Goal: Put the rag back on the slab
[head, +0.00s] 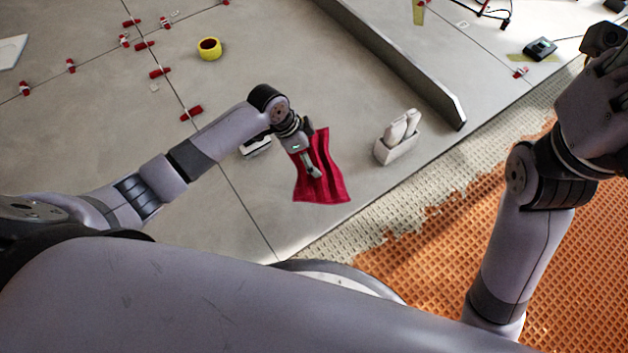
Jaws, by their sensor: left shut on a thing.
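A dark red rag (322,186) shows in the head view near the middle, at the end of my left arm. My left gripper (315,175) is over the rag and shut on it. The rag is spread out below and around the fingers, and I cannot tell whether it touches the slab. The grey slab (240,215) stretches under and around the rag. My right arm comes in at the right edge, and its gripper is out of view.
A light box with white items (394,151) stands right of the rag. A long grey bar (400,70) lies behind it. A yellow tape roll (209,49) and several red wedges (160,72) sit on the slab. Orange matting (450,260) and bare mortar border the slab at lower right.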

